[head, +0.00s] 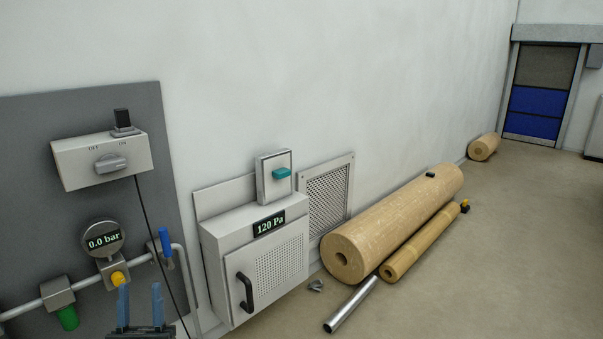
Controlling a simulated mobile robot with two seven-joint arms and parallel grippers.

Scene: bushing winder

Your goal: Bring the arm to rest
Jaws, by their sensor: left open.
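My left gripper (140,308) shows at the bottom left of the head view. Its two blue-grey fingers point up and stand apart, with nothing between them. It is in front of the grey wall panel (105,215), just below the yellow knob (118,278) and the gauge reading 0.0 bar (103,241). I cannot tell from this view how far it is from the panel. The rest of the left arm is out of frame below. My right gripper is not in view.
A switch box (75,165), a blue-handled valve (165,242) and a pipe with a green part (67,317) are on the panel. A 120 Pa cabinet (265,265) stands right of it. Large rolls (395,225) and a metal tube (350,305) lie on the floor. Floor at right is clear.

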